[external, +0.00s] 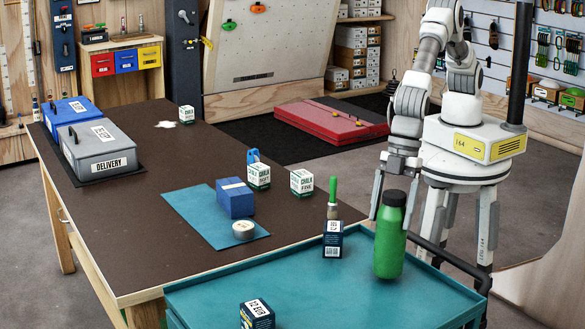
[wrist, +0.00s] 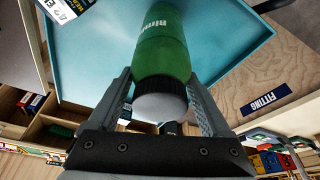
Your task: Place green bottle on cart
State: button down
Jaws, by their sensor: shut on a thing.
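The green bottle (external: 389,246) with a black cap is upright at the right side of the teal cart (external: 330,295). Its base is on or just above the cart top; I cannot tell whether it touches. My gripper (external: 394,205) comes down from above with a finger on either side of the bottle's upper part and is shut on it. In the wrist view the bottle (wrist: 162,45) lies between the two fingers of the gripper (wrist: 160,88), cap toward the camera, with the teal cart top (wrist: 90,50) beyond it.
The cart's middle is clear.

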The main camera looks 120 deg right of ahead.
jog(key=shift+f, duration=0.75)
jog(key=shift+f, duration=0.15)
grip_release()
